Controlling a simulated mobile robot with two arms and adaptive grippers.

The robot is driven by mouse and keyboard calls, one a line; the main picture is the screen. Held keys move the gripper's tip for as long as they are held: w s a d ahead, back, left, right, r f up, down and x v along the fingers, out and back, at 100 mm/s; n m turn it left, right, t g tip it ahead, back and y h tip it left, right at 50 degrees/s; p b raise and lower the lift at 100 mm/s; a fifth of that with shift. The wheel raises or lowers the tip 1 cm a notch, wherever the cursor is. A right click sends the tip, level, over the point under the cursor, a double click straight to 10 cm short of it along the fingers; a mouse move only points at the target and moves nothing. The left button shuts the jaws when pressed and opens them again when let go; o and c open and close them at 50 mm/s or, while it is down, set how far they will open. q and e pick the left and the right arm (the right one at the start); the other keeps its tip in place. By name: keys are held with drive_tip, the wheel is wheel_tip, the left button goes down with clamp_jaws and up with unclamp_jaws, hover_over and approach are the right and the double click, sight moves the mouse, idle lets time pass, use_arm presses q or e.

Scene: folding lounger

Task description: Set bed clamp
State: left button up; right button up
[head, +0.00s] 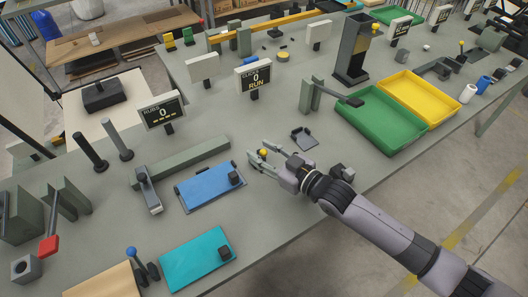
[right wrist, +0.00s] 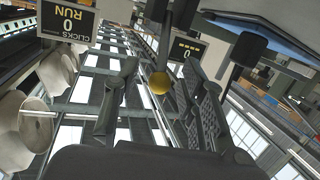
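A small yellow ball knob (head: 264,153) shows at the fingertips of my right gripper (head: 257,157), just right of a blue panel (head: 205,188) with a black block on it. In the right wrist view the yellow knob (right wrist: 160,83) sits at the end of a dark stem, between the two spread fingers (right wrist: 160,95). Gaps show on both sides of it, so the gripper is open; how near the knob is in depth cannot be told. No part is labelled as the bed clamp. My left gripper is not in view.
A grey bar with a pale lever (head: 148,190) stands left of the blue panel. A teal panel (head: 197,259) lies in front. A "CLICKS 0 RUN" sign (head: 254,78) and a dark bracket (head: 304,138) are behind my gripper. Green (head: 381,121) and yellow (head: 418,98) trays lie right.

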drive_tip(key=v, duration=1.2)
idle(0.3)
